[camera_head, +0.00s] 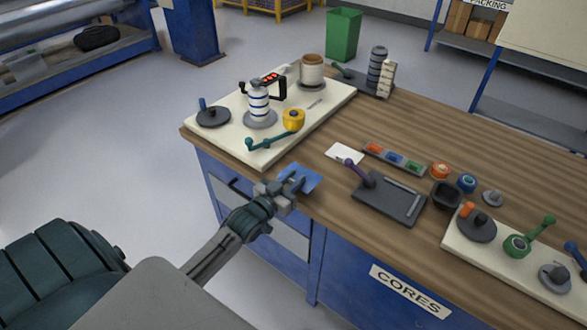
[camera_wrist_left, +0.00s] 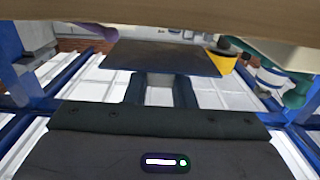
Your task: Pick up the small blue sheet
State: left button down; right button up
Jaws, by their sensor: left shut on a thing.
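The small blue sheet (camera_head: 305,178) is at the near edge of the wooden workbench (camera_head: 415,119), left of the dark tray. My left gripper (camera_head: 287,186) is shut on the near side of the blue sheet. In the left wrist view the sheet (camera_wrist_left: 165,57) looks dark and spans ahead of the two fingers (camera_wrist_left: 160,92). I cannot tell whether the sheet is clear of the bench. My right gripper is not in view.
A cream board (camera_head: 222,140) with a striped cylinder (camera_head: 258,101), yellow roll (camera_head: 293,119) and teal-handled tool (camera_head: 272,140) lies beyond the sheet.

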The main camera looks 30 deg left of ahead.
pick_arm(q)
jog(key=s+d+r+p, duration=0.1)
jog(key=s+d+p, duration=0.15)
jog(key=s, duration=0.25)
jog(key=s+d+p, duration=0.1)
jog(key=s+d, duration=0.3)
jog(key=s, duration=0.2)
jog(key=d+r+y, duration=0.1)
jog(key=d+r, duration=0.6)
jog(key=r, duration=0.4)
jog(key=shift+s+d+n, duration=0.25)
jog(key=shift+s+n, duration=0.05)
jog(key=shift+n, duration=0.1)
jog(key=shift+w, duration=0.1)
